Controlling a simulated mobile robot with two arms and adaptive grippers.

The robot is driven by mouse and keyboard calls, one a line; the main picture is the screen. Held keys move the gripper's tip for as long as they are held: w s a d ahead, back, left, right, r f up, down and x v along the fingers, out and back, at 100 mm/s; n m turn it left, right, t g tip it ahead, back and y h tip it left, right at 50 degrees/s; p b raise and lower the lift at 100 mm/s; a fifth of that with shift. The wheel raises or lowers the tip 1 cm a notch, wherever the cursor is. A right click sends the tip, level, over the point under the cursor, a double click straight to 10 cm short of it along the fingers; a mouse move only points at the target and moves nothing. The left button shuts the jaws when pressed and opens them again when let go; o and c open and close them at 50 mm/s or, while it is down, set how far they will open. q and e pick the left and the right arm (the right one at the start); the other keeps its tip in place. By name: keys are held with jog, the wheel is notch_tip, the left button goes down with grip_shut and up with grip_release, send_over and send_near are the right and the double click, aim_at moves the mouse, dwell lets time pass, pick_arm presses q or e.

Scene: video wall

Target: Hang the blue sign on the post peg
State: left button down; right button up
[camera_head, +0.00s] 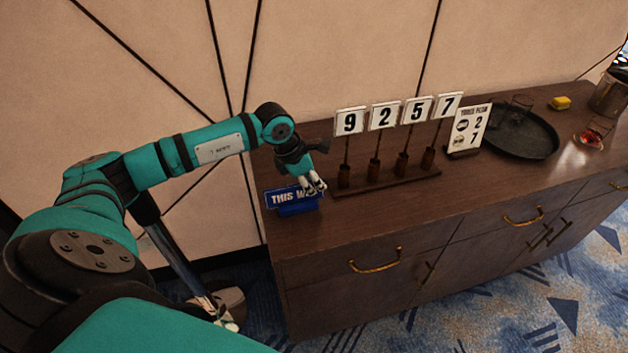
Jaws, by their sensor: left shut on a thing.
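The blue sign (281,197) with white lettering that begins "THIS W" is at the left end of the dark cabinet top. My left gripper (315,186) reaches down at the sign's right end and is shut on it, covering the rest of the lettering. A blue block-like part (298,210) shows just under the sign. I cannot tell whether the sign is clear of it or of the cabinet top. A slanting grey pole (178,258) shows at lower left, partly behind my left arm. I cannot make out a peg on it. My right gripper is not in view.
Right of the sign, a wooden rack (388,183) holds upright number cards reading 9, 2, 5, 7. Beyond are a white card stand (468,129), a round black tray (513,146), and a yellow block (560,103). The cabinet top's front strip is clear.

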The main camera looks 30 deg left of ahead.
pick_arm(q)
jog(key=shift+w+f, duration=0.1)
jog(key=shift+f, duration=0.4)
jog(key=shift+f, duration=0.25)
jog(key=c, duration=1.5)
grip_release()
jog(key=shift+r, duration=0.1)
